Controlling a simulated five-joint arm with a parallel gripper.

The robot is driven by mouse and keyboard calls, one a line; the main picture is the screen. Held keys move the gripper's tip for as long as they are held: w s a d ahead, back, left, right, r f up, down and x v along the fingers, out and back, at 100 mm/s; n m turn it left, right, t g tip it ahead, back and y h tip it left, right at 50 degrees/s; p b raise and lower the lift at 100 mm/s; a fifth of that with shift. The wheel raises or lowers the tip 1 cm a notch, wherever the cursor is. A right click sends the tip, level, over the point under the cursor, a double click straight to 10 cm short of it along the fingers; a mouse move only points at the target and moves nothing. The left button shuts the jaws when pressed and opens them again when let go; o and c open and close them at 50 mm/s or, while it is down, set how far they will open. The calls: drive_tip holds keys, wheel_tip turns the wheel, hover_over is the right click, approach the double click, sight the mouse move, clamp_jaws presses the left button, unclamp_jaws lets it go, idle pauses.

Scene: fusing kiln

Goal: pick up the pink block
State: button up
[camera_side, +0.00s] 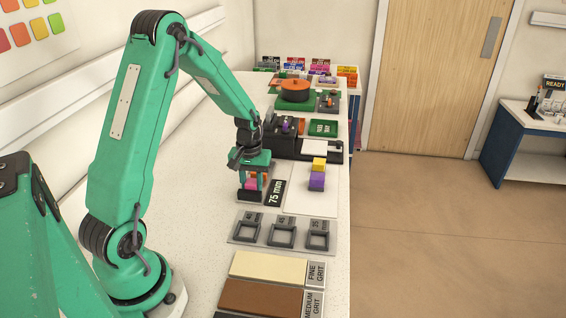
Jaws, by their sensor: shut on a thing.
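The pink block (251,184) is small in the side view and sits low between the fingers of my gripper (254,181). My gripper points down and is shut on the pink block. A bit of orange shows beside and above the pink between the fingers; I cannot tell its shape. A dark base (249,196) lies right under the fingers, and I cannot tell whether the block touches it. The fingers hide part of the block.
A "75 mm" label (275,192) lies beside my gripper. A grey plate (267,233) with square frames is nearer. An orange-topped round item (295,89) stands farther back.

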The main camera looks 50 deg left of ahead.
sight(253, 182)
drive_tip(key=shift+r, duration=0.2)
drive_tip(key=shift+r, duration=0.5)
drive_tip(key=r, duration=0.3)
drive_tip(key=shift+d+r, duration=0.1)
drive_tip(key=shift+d, duration=0.15)
drive_tip(key=s+d+r, duration=0.1)
drive_tip(key=d+r, duration=0.5)
drive_tip(key=d, duration=0.5)
drive_tip(key=shift+r, duration=0.25)
drive_tip(key=o, duration=0.5)
drive_tip(key=shift+c, duration=1.4)
drive_tip(key=w+d+f, duration=0.1)
drive_tip(key=w+d, duration=0.1)
drive_tip(key=d, duration=0.5)
drive_tip(key=w+d+f, duration=0.2)
drive_tip(key=d, duration=0.5)
drive_tip(key=shift+w, duration=0.25)
